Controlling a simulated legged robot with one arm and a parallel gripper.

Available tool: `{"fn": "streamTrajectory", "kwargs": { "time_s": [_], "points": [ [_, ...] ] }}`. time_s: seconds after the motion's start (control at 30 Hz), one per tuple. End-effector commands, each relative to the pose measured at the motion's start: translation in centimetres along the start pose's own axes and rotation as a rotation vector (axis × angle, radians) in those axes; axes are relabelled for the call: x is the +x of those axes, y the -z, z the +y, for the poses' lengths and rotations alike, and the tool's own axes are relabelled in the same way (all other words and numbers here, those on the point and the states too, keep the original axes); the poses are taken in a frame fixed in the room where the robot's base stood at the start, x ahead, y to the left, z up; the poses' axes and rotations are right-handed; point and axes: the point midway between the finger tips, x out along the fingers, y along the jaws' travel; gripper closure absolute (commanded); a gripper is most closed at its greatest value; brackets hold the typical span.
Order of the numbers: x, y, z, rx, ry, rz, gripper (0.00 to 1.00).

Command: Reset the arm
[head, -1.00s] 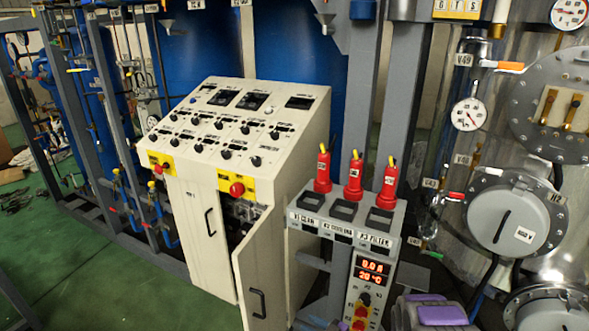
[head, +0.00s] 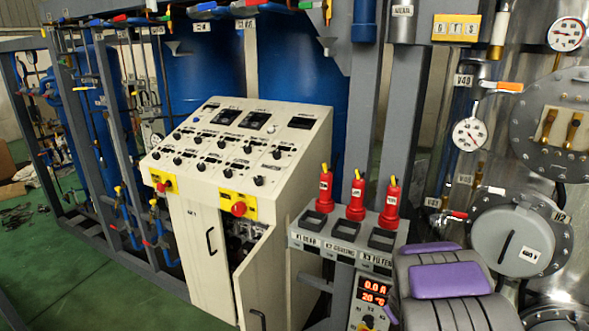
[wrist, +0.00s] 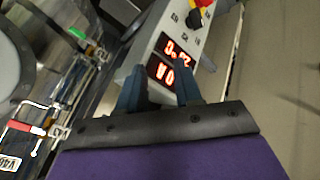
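My arm, grey with purple pads, rises at the lower right of the head view, in front of the grey pump control box (head: 337,253). In the wrist view my gripper (wrist: 158,86) shows two blue-grey fingers standing apart, with nothing between them. The fingers point toward the box's red digital display (wrist: 170,58), which looks upside down there. I cannot see the fingers clearly in the head view.
A white control console (head: 235,160) stands left of the box, its lower door ajar. Steel vessels with gauges (head: 469,134) and valves crowd the right. Green floor (head: 100,285) is open at left.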

Motion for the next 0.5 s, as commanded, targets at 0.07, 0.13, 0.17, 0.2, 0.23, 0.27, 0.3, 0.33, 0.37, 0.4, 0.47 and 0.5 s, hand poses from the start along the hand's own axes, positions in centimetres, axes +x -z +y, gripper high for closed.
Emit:
{"fn": "streamTrajectory", "kwargs": {
  "time_s": [0.07,0.13,0.17,0.2,0.23,0.27,0.3,0.33,0.37,0.4,0.47,0.5],
  "points": [
    [-2.9,-0.5,0.7,0.040,-0.026,-0.053,0.66],
    [-5.4,-1.3,0.9,0.081,-0.039,-0.106,0.66],
    [-6.5,-1.8,0.9,0.101,-0.042,-0.132,0.66],
    [-7.9,-2.2,0.8,0.125,-0.045,-0.158,0.66],
    [-9.0,-2.8,0.5,0.143,-0.044,-0.184,0.66],
    [-10.0,-3.2,0.3,0.161,-0.044,-0.205,0.66],
    [-11.5,-3.8,0.0,0.186,-0.042,-0.235,0.66],
    [-12.5,-4.2,-0.4,0.203,-0.038,-0.254,0.66],
    [-13.6,-4.7,-0.8,0.221,-0.032,-0.277,0.66],
    [-15.1,-5.2,-1.3,0.245,-0.026,-0.301,0.66],
    [-17.2,-6.2,-2.4,0.279,-0.008,-0.342,0.66],
    [-18.7,-6.8,-3.1,0.302,0.006,-0.368,0.66]
  ]
}}
